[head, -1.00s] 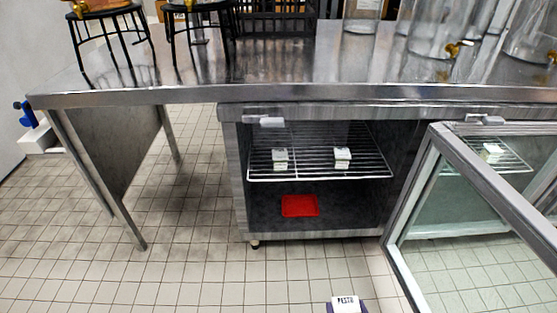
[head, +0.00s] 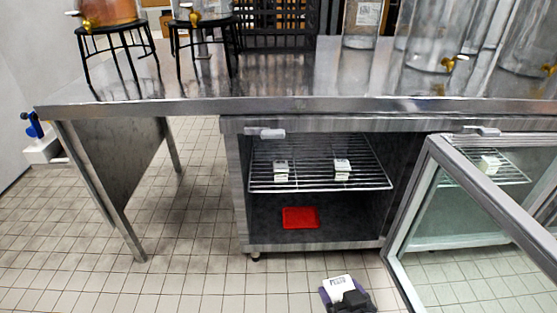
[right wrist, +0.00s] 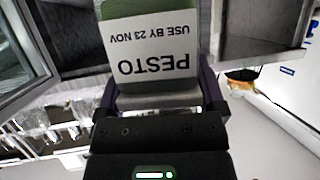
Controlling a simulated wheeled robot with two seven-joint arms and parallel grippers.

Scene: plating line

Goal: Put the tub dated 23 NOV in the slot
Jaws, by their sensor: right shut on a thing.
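My right gripper (head: 348,297) is at the bottom of the head view, in front of the open cabinet. It is shut on a tub (head: 338,284) with a white label. In the right wrist view the tub (right wrist: 153,55) sits between the purple-edged fingers (right wrist: 160,95), and its upside-down label reads PESTO, USE BY 23 NOV. Inside the cabinet two small white-labelled tubs, a left one (head: 281,171) and a right one (head: 342,169), stand apart on the wire shelf (head: 312,183), with a gap between them. Their dates are too small to read. My left gripper is not in view.
A red mat (head: 300,217) lies on the cabinet floor below the shelf. The glass door (head: 470,235) stands open at the right, close to my right gripper. The steel counter (head: 300,106) overhangs the cabinet. The tiled floor in front is clear.

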